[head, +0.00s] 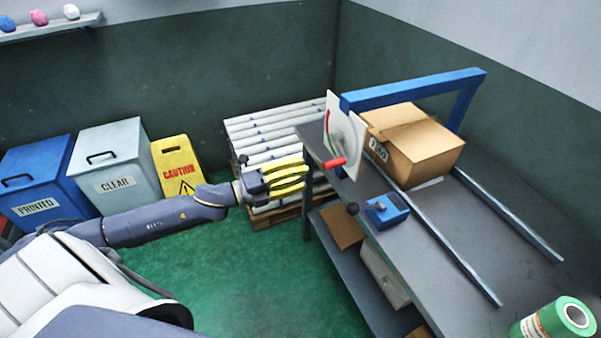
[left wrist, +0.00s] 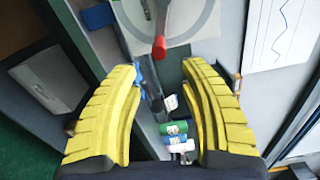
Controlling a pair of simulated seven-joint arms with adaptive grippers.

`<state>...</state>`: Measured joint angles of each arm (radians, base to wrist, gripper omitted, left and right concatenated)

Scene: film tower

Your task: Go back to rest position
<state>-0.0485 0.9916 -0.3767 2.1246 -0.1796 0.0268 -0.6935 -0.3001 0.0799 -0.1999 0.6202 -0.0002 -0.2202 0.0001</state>
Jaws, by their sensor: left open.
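My right gripper is not in view.
On the bench are a cardboard box (head: 415,148), a blue device (head: 387,209) with a black knob, a blue frame (head: 420,88), metal rails and a green roll (head: 555,320). A pallet of white rolls (head: 275,130), a caution sign (head: 176,168) and two bins stand behind. Green floor (head: 260,290) is clear.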

